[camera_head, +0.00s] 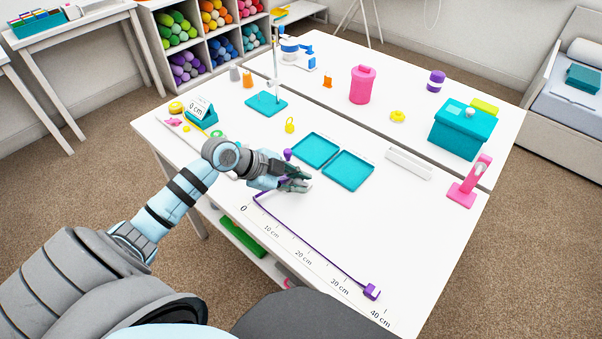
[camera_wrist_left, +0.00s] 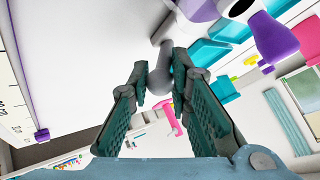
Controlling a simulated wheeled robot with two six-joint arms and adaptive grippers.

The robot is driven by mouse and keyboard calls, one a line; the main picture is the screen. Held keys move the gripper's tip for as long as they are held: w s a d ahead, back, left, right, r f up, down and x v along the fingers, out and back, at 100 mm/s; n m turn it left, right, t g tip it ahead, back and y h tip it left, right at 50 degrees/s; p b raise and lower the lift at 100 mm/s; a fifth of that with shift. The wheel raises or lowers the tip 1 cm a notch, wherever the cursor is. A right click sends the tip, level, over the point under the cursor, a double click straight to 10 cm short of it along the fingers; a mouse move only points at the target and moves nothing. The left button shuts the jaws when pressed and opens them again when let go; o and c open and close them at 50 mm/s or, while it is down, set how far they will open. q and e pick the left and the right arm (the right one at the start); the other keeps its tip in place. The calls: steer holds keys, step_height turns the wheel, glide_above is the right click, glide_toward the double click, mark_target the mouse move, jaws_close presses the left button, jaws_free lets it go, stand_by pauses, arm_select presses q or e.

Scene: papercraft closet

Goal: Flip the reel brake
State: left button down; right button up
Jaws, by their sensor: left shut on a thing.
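My left gripper (camera_head: 297,182) is over the table beside the 0 end of the printed scale. In the left wrist view its two fingers (camera_wrist_left: 160,72) close around a grey lever with a round knob (camera_wrist_left: 159,82), which appears to be the reel brake. The reel, with purple and white parts (camera_wrist_left: 198,9), is mostly hidden behind the gripper in the head view. A purple knob (camera_head: 287,154) shows just beyond the gripper. A purple tape (camera_head: 315,246) runs out along the scale to a purple end block (camera_head: 371,291). My right gripper is not in view.
Two teal trays (camera_head: 347,170) lie just beyond the gripper. A white narrow tray (camera_head: 408,163), a pink stand (camera_head: 470,182) and a teal box (camera_head: 462,130) are to the right. A teal base with a thin post (camera_head: 266,103) stands behind. The table front around the scale is otherwise clear.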

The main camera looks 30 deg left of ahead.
arm_select(q)
steer(key=shift+s+f+t, duration=0.5)
steer(key=shift+t, duration=0.1)
steer(key=shift+s+a+f+m+t+h, duration=0.15)
steer(key=shift+f+m+t+h, duration=0.1)
steer(key=shift+t, duration=0.3)
steer(key=shift+s+d+f+m+t+h, duration=0.1)
steer(key=shift+s+f+m+t+h, duration=0.1)
steer(key=shift+t, duration=0.35)
steer(key=c, duration=1.5)
jaws_free()
steer(key=shift+o, duration=0.2)
steer(key=shift+w, duration=0.15)
steer(key=shift+a+r, duration=0.1)
steer(key=v, duration=0.7)
steer(key=shift+s+a, duration=0.1)
steer(key=shift+s, duration=0.15)
